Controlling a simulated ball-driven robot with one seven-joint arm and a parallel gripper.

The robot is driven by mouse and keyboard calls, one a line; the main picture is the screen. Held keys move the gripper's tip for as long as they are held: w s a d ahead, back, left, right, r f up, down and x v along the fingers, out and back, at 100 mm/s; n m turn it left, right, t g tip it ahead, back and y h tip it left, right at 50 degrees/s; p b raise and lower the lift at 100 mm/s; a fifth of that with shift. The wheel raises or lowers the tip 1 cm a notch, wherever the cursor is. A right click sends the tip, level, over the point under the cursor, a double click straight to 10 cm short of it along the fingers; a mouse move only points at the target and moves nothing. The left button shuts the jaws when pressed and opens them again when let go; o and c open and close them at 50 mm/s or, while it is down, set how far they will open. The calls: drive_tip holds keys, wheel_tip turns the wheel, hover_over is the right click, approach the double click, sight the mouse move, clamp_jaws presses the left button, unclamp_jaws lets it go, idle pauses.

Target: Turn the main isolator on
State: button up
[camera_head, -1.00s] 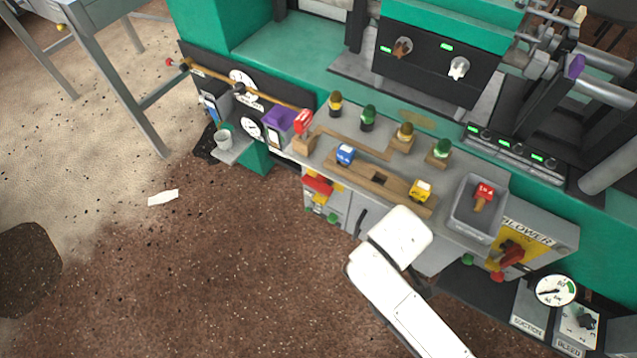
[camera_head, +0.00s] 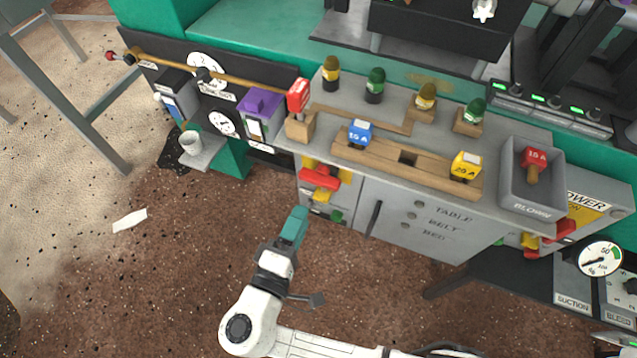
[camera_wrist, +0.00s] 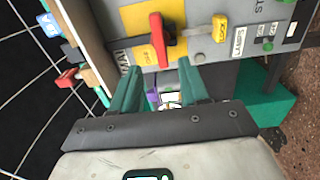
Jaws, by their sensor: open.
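The main isolator is on the left of the grey cabinet's front. Its red handle (camera_head: 319,178) sits on a yellow plate (camera_head: 345,174). In the wrist view the red handle (camera_wrist: 161,42) stands on the yellow plate (camera_wrist: 140,18) near a label reading MAIN, and a yellow lock tab (camera_wrist: 220,29) is beside it. My gripper (camera_head: 296,222) is below and slightly left of the isolator in the head view. In the wrist view my gripper (camera_wrist: 161,75) has its teal fingers apart, with the handle beyond the gap between them. The fingers hold nothing.
The wooden fuse rack (camera_head: 408,174) holds a blue plug (camera_head: 359,132) and a yellow plug (camera_head: 466,165). A red plug (camera_head: 299,97) stands on a wooden block at the corner. A grey tray (camera_head: 517,189) is at the right. A small shelf with a cup (camera_head: 191,143) juts out left.

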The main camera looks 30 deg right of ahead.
sight(318, 184)
drive_tip(key=x, duration=0.9)
drive_tip(key=shift+w+d, duration=0.15)
drive_tip(key=shift+d, duration=0.1)
drive_tip(key=shift+c, duration=0.3)
clamp_jaws()
